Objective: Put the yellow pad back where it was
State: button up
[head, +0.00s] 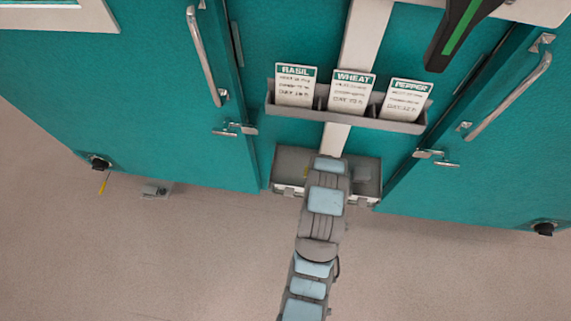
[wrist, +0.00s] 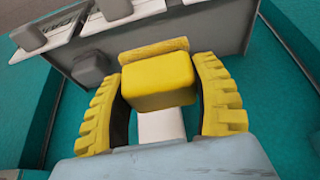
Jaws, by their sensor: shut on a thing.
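My gripper (wrist: 160,75) has yellow ribbed fingers. It is shut on a yellow, round-edged block, which I take to be the yellow pad (wrist: 158,85). A rough yellow strip (wrist: 153,49) shows along the block's far side; I cannot tell whether it is part of the pad.
A grey rack (head: 400,124) holds cards for basil (head: 295,86), wheat (head: 350,91) and pepper (head: 406,99). Teal doors with bar handles (head: 203,58) flank it. Grey blocks (wrist: 91,68) show at the left of the wrist view. The floor is mostly clear.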

jog(key=w+a+f+b, duration=0.2)
jog(key=w+a+f, duration=0.2)
jog(key=w+a, duration=0.15)
send_over(293, 165)
jog(key=s, duration=0.2)
jog(key=f, duration=0.4)
jog(key=shift+w+d+f, duration=0.15)
jog(key=shift+w+f, duration=0.1)
jog(key=shift+f, duration=0.15)
jog(key=shift+w+f+b, duration=0.15)
jog(key=shift+f+b, duration=0.15)
jog(key=shift+b, duration=0.05)
jog(key=shift+f, duration=1.45)
jog(key=o, duration=1)
jog(key=shift+f, duration=0.1)
jog(key=shift+o, duration=0.2)
